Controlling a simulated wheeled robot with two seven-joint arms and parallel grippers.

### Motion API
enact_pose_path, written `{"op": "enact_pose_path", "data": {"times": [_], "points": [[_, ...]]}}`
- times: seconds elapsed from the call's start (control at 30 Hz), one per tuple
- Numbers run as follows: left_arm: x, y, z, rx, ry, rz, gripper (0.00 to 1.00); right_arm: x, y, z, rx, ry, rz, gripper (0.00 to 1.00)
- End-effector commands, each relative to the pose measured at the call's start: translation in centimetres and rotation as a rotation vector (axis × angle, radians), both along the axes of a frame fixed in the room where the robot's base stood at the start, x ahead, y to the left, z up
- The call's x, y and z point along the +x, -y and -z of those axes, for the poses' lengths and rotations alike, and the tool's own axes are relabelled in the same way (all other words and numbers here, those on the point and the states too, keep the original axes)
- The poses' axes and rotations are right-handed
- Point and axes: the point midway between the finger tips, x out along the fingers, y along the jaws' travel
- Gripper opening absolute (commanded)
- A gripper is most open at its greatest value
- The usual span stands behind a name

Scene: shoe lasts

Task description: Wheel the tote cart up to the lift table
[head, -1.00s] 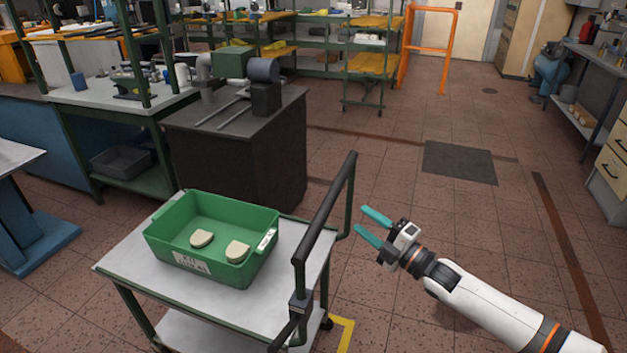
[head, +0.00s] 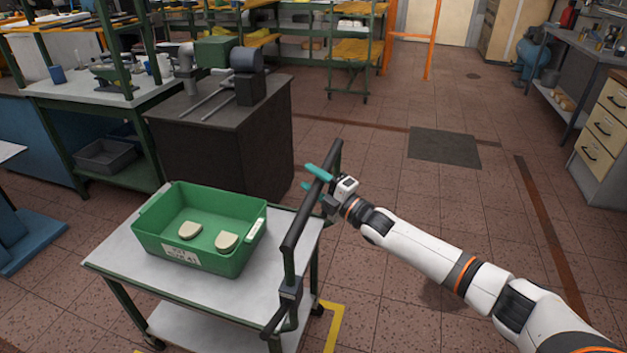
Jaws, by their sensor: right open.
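The tote cart (head: 130,262) has a pale grey top, green legs and a black push handle (head: 303,222) at its right end. A green tote (head: 155,240) with a white label sits on it, holding two cream pieces. My right gripper (head: 312,180) is at the upper part of the handle, its teal fingers open and reaching across the bar, one on each side as far as I can tell. Contact with the bar is not clear. A blue-based table with a pale top (head: 8,151), cut by the left edge, may be the lift table. My left gripper is out of view.
A dark cabinet (head: 225,150) with a machine on top stands just behind the cart. A green-framed workbench (head: 95,100) is at the back left. A drawer bench (head: 595,140) stands far right. Open tiled floor with a dark mat (head: 444,147) lies beyond the handle.

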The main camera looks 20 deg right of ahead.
Motion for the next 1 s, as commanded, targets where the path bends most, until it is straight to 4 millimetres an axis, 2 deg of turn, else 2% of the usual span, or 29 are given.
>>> {"op": "enact_pose_path", "data": {"times": [0.17, 0.4, 0.47, 0.77, 1.0], "points": [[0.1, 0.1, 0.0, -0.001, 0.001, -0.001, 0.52, 0.0, 0.0, 0.0, 0.0, 0.0, 0.0, 0.47], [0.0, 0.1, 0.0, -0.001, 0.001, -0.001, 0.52, 0.0, 0.0, 0.0, 0.001, -0.001, 0.0, 0.08], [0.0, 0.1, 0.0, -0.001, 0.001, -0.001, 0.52, 0.0, 0.0, 0.0, 0.0, 0.0, 0.0, 0.0], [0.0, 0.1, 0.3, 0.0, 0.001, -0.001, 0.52, 0.2, -0.3, 0.1, 0.002, 0.0, 0.0, 0.0], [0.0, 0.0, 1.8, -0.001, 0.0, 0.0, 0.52, 1.5, -2.4, 0.1, 0.006, 0.004, -0.002, 0.0]]}}
